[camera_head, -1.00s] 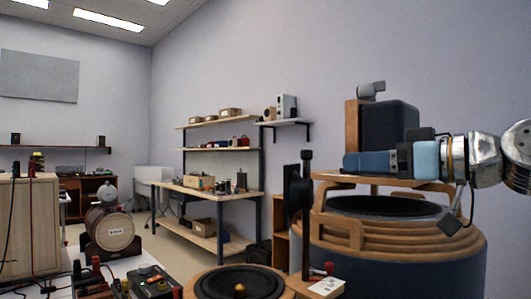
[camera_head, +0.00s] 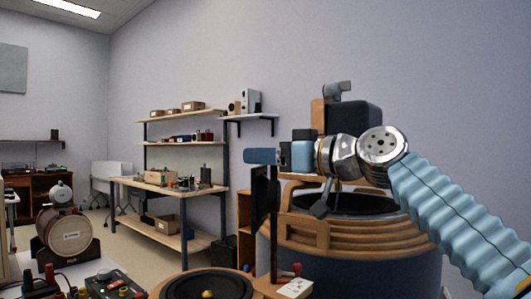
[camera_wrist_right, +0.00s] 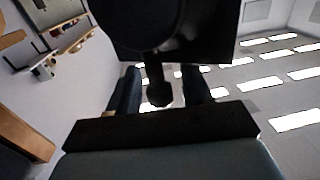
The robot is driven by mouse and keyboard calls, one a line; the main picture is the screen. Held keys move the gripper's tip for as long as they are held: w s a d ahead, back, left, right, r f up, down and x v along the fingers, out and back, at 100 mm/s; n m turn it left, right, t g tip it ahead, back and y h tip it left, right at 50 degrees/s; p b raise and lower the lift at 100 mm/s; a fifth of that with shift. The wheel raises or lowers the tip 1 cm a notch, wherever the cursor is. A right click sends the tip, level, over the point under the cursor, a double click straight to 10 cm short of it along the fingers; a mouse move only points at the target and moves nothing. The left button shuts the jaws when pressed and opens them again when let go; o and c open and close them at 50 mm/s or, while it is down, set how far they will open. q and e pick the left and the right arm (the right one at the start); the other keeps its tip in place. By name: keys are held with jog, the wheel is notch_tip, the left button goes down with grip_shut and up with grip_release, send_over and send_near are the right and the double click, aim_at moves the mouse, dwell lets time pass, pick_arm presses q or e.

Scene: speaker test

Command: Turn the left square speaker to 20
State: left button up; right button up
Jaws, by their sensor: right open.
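My right gripper (camera_head: 262,156) reaches in from the right, pointing left. It is open, with its fingers at the upper part of a thin black upright stand (camera_head: 263,205). In the right wrist view, the two dark fingers (camera_wrist_right: 160,90) stand apart, with a dark stem ending in a rounded knob (camera_wrist_right: 159,97) between them. I cannot tell whether they touch it. A dark square plate (camera_wrist_right: 215,45) and a large round dark part (camera_wrist_right: 135,15) are behind the knob. No 20 mark is readable, and I cannot tell which thing is the left square speaker. My left gripper is not in view.
A big round wooden speaker (camera_head: 345,232) stands below my right arm, with a dark box speaker (camera_head: 355,117) behind. A low round speaker (camera_head: 207,287) is in front. A wooden workbench (camera_head: 160,190) and wall shelf (camera_head: 250,117) stand further back.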

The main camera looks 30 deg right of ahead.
jog(key=shift+w, duration=0.1)
grip_shut()
jog(key=shift+f+m+t+h+b, duration=0.15)
jog(key=shift+m+t+h+b, duration=0.15)
jog(key=shift+m+h+b, duration=0.15)
jog(key=shift+m+t+h, duration=0.3)
jog(key=shift+m+h, duration=0.05)
jog(key=shift+h, duration=0.3)
grip_release()
jog(key=shift+d, duration=0.1)
